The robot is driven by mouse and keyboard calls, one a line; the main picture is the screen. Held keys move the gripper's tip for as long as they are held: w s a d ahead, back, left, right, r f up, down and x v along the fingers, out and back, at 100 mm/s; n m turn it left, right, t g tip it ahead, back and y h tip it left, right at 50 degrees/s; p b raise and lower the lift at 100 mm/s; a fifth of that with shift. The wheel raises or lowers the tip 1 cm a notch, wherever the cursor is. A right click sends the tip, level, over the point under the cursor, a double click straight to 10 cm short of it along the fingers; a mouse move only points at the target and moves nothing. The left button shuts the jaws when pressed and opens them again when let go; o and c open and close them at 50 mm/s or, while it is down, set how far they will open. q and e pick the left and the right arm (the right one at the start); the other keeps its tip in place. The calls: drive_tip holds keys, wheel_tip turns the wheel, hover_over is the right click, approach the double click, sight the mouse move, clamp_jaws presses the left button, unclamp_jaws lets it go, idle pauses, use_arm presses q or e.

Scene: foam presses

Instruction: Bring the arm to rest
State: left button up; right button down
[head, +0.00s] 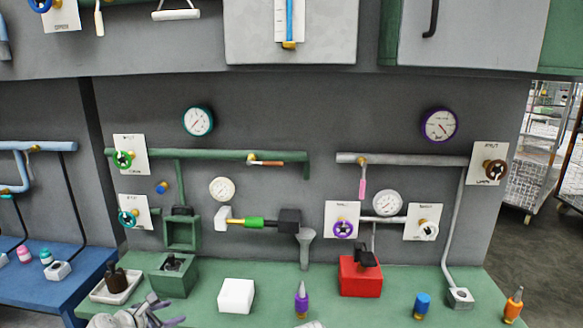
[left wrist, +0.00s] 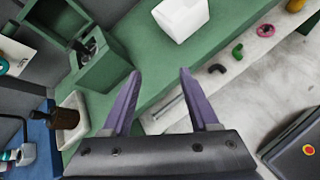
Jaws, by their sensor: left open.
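My right gripper is not in view.
The green bench (head: 330,282) holds a white block (head: 236,296), a green box (head: 173,275), a white tray (head: 132,287) with a brown item, a red box (head: 360,278), a purple bottle (head: 301,299) and a blue-capped bottle (head: 422,304). A blue bench (head: 70,285) stands left.

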use_arm(q)
drive_tip(key=s+d+f+m+g, duration=0.3)
drive_tip(key=d+f+m+g, duration=0.1)
drive_tip(key=d+m, duration=0.5)
drive_tip(key=s+d+f+m+g, duration=0.35)
drive_tip(key=d+m, duration=0.35)
drive_tip(key=d, duration=0.3)
drive_tip(key=s+d+f+m+g+y, duration=0.2)
drive_tip(key=s+d+m+y, duration=0.3)
drive_tip(key=s+m, duration=0.6)
drive_tip(key=d+m+g, duration=0.1)
drive_tip(key=d+m, duration=0.1)
drive_tip(key=m, duration=0.2)
drive_tip(key=shift+d, duration=0.3)
